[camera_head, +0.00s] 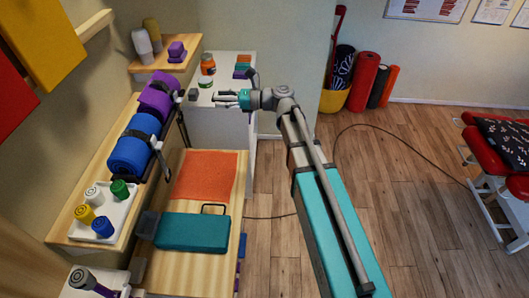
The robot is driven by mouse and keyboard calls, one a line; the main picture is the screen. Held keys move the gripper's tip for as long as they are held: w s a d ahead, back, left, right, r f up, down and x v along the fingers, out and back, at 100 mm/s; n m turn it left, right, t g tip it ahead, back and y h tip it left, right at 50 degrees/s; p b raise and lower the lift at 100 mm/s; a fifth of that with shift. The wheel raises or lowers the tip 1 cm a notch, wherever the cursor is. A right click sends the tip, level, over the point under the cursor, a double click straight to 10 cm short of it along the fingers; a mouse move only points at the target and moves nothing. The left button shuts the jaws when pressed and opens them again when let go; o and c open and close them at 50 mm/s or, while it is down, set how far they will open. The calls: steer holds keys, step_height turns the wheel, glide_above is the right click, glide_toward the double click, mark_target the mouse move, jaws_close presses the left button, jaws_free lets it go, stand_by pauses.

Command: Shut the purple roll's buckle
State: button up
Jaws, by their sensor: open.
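The purple roll (153,101) lies on the wooden shelf at the left, just behind a blue roll (127,156). A dark strap crosses the purple roll near its far end. Small grey pieces (180,96) show at its right side, but the buckle is too small to tell whether it is open or shut. My gripper (217,98) is open and empty, pointing left. In the picture it is to the right of the purple roll, apart from it, over the white cabinet top.
A white tray (77,226) with several coloured-lid bottles stands at the shelf's near end. An orange jar (208,64) and a green-lidded pot (205,83) stand near my gripper. Below are an orange mat (205,175) and a teal block (192,233). The wooden floor at right is mostly clear.

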steer(key=s+d+f+n+h+b, duration=0.1)
steer(key=s+d+f+n+h, duration=0.3)
steer(key=f, duration=0.4)
steer(key=s+d+f+n+h, duration=0.4)
steer(key=d+f+n+h, duration=0.2)
steer(key=d+f+n, duration=0.1)
steer(key=shift+s+d+f+g+b, duration=0.2)
steer(key=shift+d+f+g+b, duration=0.2)
steer(key=shift+d, duration=0.55)
steer(key=shift+f, duration=0.1)
steer(key=s+d+f+n+h, duration=0.2)
steer(key=s+d+n+h, duration=0.1)
steer(key=d, duration=0.4)
steer(key=s+d+f+n+h, duration=0.2)
steer(key=s+d+n+h, duration=0.2)
steer(key=d, duration=0.4)
steer(key=shift+s+f+n+h, duration=0.15)
steer(key=shift+s+n+h, duration=0.05)
steer(key=shift+n+h, duration=0.25)
